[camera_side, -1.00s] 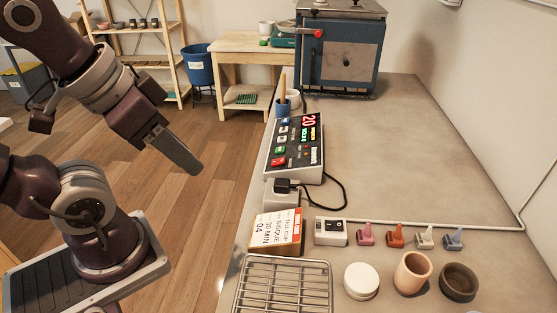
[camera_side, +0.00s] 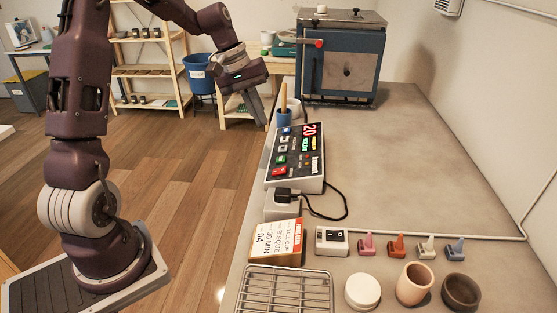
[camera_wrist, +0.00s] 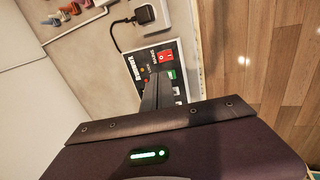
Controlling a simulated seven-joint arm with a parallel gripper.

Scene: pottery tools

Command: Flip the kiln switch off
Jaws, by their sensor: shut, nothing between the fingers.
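The control panel (camera_side: 297,158) lies on the bench with a lit red "20" display, several buttons and a red switch (camera_side: 279,171) at its near left corner. In the wrist view the red switch (camera_wrist: 166,57) shows clear of my fingers, but its position is too small to read. A white box with a black rocker switch (camera_side: 331,240) sits nearer the camera. The blue kiln (camera_side: 340,60) stands at the back. My gripper (camera_side: 261,118) is shut and empty, above the bench's left edge near the panel's far end. In the wrist view my fingers (camera_wrist: 157,88) cover part of the panel.
A black cable (camera_side: 335,214) runs from a plug at the panel's near end. A label box (camera_side: 276,241), wire rack (camera_side: 285,290) and pots fill the front. The bench's right middle is clear.

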